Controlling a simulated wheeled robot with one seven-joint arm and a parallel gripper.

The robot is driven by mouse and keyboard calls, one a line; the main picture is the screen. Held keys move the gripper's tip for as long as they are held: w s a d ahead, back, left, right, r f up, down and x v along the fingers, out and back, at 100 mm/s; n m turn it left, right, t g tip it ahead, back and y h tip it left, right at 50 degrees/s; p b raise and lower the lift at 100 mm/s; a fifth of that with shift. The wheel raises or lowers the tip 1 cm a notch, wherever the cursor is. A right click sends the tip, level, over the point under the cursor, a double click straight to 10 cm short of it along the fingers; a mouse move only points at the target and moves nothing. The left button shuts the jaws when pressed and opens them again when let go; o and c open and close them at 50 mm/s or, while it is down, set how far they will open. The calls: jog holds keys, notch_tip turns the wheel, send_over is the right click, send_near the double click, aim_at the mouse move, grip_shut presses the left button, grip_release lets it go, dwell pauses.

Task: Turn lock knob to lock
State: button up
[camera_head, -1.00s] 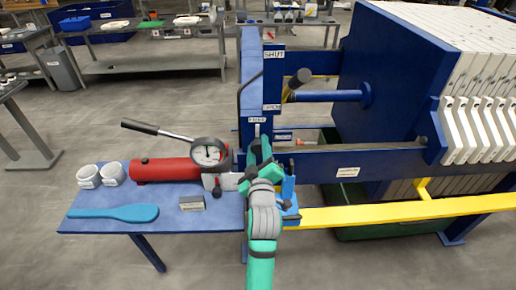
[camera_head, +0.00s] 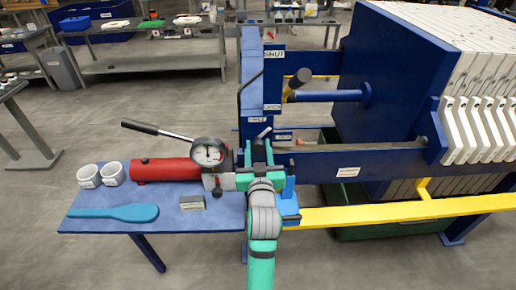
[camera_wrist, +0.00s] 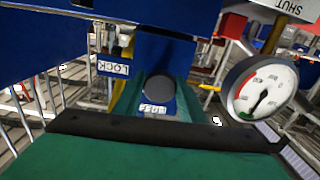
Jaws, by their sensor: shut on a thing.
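The lock knob (camera_wrist: 158,86) shows in the wrist view as a dark round cap in front of a blue post. A white label with the word LOCK (camera_wrist: 113,68) is to its left. My gripper (camera_head: 258,150) is at the blue post beside the gauge in the head view. Its green fingers flank the knob in the wrist view, and it is shut on the knob. In the head view the fingers mostly hide the knob. A short grey lever (camera_head: 263,132) shows just above the fingers.
A pressure gauge (camera_head: 208,152) and a red cylinder (camera_head: 165,170) are close on the left. A blue table (camera_head: 110,222) holds a blue paddle (camera_head: 120,212) and two white cups. A yellow rail (camera_head: 400,211) and the blue press frame (camera_head: 330,163) are on the right.

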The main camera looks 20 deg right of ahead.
jog(key=m, duration=0.4)
jog(key=shift+m, duration=0.3)
jog(key=m, duration=0.4)
jog(key=shift+m, duration=0.4)
jog(key=o, duration=1.1)
jog(key=shift+c, duration=0.2)
jog(key=v, duration=1)
jog(key=shift+s, duration=0.4)
jog(key=shift+a, duration=0.15)
